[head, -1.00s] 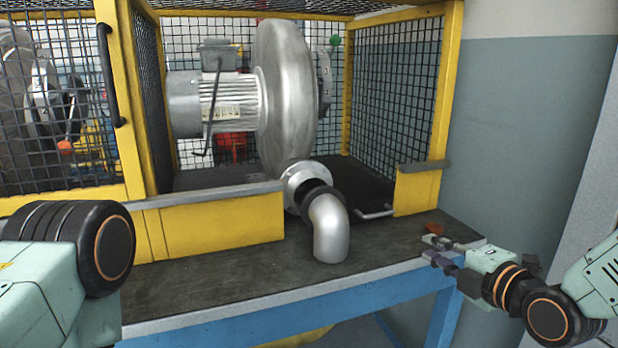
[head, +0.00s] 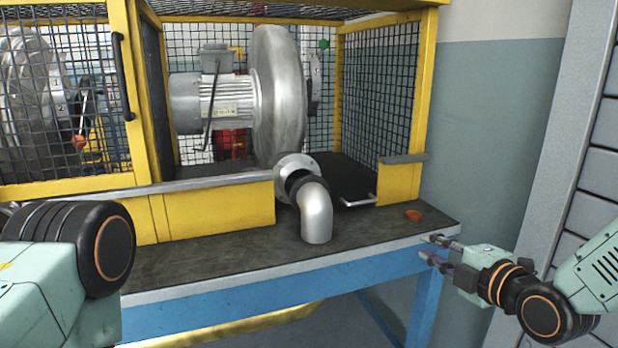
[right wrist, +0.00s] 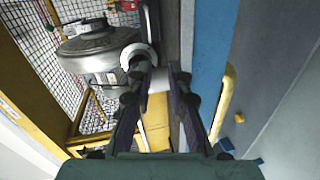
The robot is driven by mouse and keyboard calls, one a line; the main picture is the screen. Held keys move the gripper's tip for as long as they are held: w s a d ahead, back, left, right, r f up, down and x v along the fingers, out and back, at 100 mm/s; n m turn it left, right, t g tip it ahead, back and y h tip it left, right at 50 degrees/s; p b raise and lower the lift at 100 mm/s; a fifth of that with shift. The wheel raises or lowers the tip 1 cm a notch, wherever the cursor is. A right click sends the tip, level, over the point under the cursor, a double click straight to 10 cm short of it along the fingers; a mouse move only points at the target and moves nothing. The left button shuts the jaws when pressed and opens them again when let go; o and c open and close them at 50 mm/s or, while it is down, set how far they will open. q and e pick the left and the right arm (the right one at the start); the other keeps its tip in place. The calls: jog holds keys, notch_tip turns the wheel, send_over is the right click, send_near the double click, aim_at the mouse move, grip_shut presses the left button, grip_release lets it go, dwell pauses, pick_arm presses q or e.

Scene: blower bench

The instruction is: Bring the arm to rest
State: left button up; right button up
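My right gripper (head: 434,250) is at the bench's right front corner in the head view. Its two fingers are apart and nothing shows between them. In the right wrist view the open fingers (right wrist: 157,95) point towards the bench, with the silver pipe elbow (right wrist: 158,80) beyond them in the line of sight. A small orange-red piece (head: 413,215) lies on the bench top, apart from the fingers. My left arm shows only as a joint at the left edge; its gripper is out of view.
The dark bench top (head: 215,260) has a blue front rail (head: 240,300). A yellow mesh cage (head: 430,100) stands open around a blower (head: 278,95), whose elbow (head: 316,215) juts forward over the bench. A grey ribbed panel (head: 585,150) stands at right. Floor space shows below the gripper.

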jog(key=s+f+m+g+h+p, duration=0.35)
jog(key=s+f+m+g, duration=0.45)
jog(key=s+f+m, duration=0.9)
jog(key=s+f+m+g+h+p, duration=0.1)
jog(key=s+f, duration=0.4)
jog(key=s, duration=0.6)
jog(key=s+f+m+g+h+p, duration=0.1)
jog(key=s+f+m+g, duration=0.2)
jog(key=s, duration=0.8)
notch_tip(320, 180, down, 2)
jog(key=g, duration=0.2)
jog(key=shift+d+f+g, duration=0.15)
jog(key=shift+f+g, duration=0.1)
jog(key=shift+g, duration=0.15)
